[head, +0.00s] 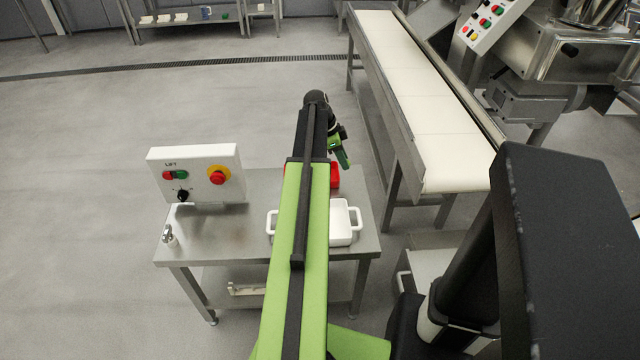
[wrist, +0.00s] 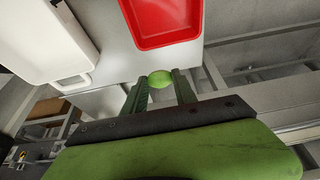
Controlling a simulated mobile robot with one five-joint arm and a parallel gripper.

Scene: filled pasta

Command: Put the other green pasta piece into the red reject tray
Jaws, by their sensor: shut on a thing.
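My gripper (wrist: 160,88) is shut on a green pasta piece (wrist: 160,78), which shows between the fingertips in the wrist view. The red reject tray (wrist: 165,22) is just beyond the piece in that view, and the part of its inside in view is empty. The piece is apart from the tray, over its near edge side. In the head view my gripper (head: 342,157) hangs near the right edge of the steel table, and the red tray (head: 334,175) is partly hidden behind my arm. The piece cannot be made out there.
A white dish with handles (head: 342,225) stands on the steel table (head: 215,235), in front of the red tray. A lift control box (head: 197,172) stands at the table's left. A conveyor (head: 425,110) runs along the right, with a gap between it and the table.

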